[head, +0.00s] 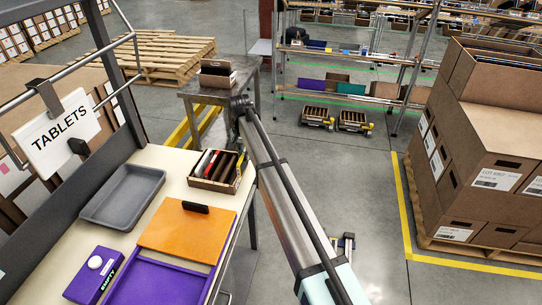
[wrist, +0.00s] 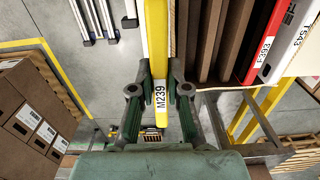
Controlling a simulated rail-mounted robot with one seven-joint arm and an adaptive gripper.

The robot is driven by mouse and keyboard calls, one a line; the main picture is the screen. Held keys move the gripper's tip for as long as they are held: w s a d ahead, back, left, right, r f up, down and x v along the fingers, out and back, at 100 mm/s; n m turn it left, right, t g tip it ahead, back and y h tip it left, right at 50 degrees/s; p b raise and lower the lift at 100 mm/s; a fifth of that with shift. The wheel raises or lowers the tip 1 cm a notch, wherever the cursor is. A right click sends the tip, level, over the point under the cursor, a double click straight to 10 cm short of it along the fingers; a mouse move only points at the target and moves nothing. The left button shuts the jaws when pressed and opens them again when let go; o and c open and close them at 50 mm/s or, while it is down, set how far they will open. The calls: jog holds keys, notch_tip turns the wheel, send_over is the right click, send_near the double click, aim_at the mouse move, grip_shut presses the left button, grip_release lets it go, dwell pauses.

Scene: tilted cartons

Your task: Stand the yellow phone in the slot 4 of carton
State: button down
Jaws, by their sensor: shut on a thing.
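The yellow phone (wrist: 157,40), labelled M239, is held on edge between the fingers of my gripper (wrist: 159,92) in the wrist view. The carton (head: 211,186) stands on the table in the head view, with brown dividers, a red phone (head: 204,162) and a white phone toward its left. In the wrist view the red phone (wrist: 264,45) and the white phone (wrist: 292,42) stand at the right, and brown dividers (wrist: 227,40) lie between them and the yellow phone. The phone overlaps the carton's near side there; its depth is unclear. My arm hides the grip in the head view.
A grey tray (head: 123,196), an orange board (head: 187,230) with a black item on it, and a purple tray (head: 155,284) lie on the table. A TABLETS sign (head: 60,135) stands at left.

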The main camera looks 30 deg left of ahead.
jog(key=a, duration=0.1)
jog(key=s+a, duration=0.1)
jog(key=a, duration=0.1)
jog(key=s+a, duration=0.1)
jog(key=a, duration=0.1)
jog(key=shift+s+f, duration=0.15)
jog(key=shift+f, duration=0.15)
jog(key=shift+f, duration=0.1)
jog(key=shift+f+b, duration=0.95)
jog(key=shift+f, duration=1.55)
jog(key=shift+f, duration=0.3)
jog(key=c, duration=1.1)
grip_release()
